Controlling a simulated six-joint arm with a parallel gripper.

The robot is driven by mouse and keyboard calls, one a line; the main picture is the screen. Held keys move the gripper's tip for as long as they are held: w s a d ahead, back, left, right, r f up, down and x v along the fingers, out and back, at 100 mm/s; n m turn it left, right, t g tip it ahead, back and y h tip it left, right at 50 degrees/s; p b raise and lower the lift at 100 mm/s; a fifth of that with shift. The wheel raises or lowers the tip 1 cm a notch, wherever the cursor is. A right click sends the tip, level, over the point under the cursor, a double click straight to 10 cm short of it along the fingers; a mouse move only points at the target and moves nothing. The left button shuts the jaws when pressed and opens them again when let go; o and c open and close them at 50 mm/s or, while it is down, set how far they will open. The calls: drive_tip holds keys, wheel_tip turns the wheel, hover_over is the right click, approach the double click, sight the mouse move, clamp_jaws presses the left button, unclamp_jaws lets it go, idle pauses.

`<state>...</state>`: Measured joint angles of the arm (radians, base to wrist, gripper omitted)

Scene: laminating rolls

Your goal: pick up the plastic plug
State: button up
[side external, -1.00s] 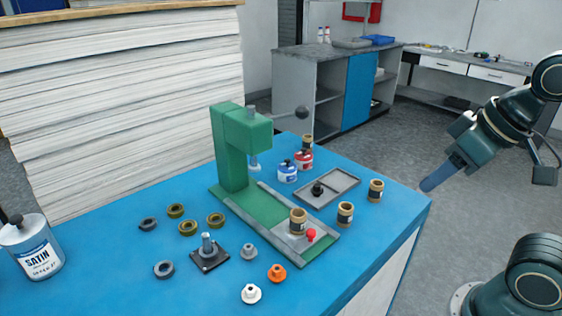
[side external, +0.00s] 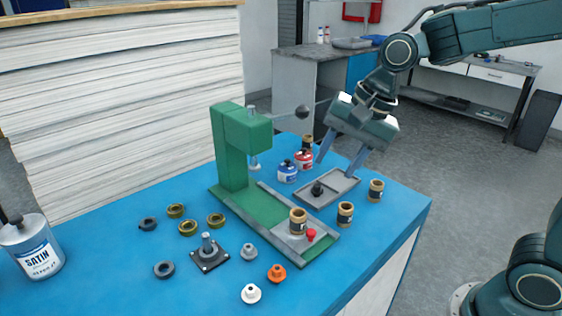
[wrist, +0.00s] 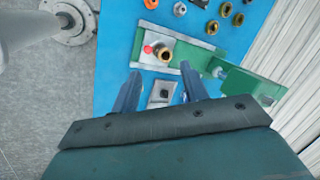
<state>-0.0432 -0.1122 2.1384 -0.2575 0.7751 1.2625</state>
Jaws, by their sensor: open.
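Several flanged plug-like pieces stand on the blue table in the side view: a white one (side external: 251,293), an orange one (side external: 277,273) and a grey one (side external: 248,251). A black knobbed piece (side external: 318,188) sits in a shallow grey tray (side external: 340,194). I cannot tell which of these is the plastic plug. My gripper (side external: 335,169) is open and empty, pointing down above the tray. In the wrist view the black piece (wrist: 163,93) shows between the fingers (wrist: 160,72), lower down.
A green press (side external: 231,150) with a lever stands left of my gripper. A brown core (side external: 298,220) and a red knob (side external: 311,235) are on its base. Blue (side external: 288,172) and red (side external: 304,160) containers and more brown cores (side external: 376,190) stand near the tray.

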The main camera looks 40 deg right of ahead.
drive_tip(key=w+a+f+m+g+y, duration=0.2)
drive_tip(key=w+a+f+m, duration=0.4)
drive_tip(key=w+f+m, duration=0.4)
drive_tip(key=shift+w+a, duration=0.35)
drive_tip(key=shift+w, duration=0.15)
drive_tip(key=shift+f, duration=0.15)
hover_over(249, 247)
drive_tip(key=d, duration=0.2)
drive_tip(key=shift+s+d+f, duration=0.1)
drive_tip(key=shift+s+f, duration=0.05)
drive_tip(key=shift+f, duration=1.8)
drive_tip(key=shift+s+d+f, duration=0.1)
drive_tip(key=shift+s+f, duration=0.05)
drive_tip(key=shift+f, duration=1.8)
drive_tip(key=shift+x, duration=2.6)
drive_tip(key=shift+s, duration=0.1)
drive_tip(key=shift+c, duration=0.5)
clamp_jaws()
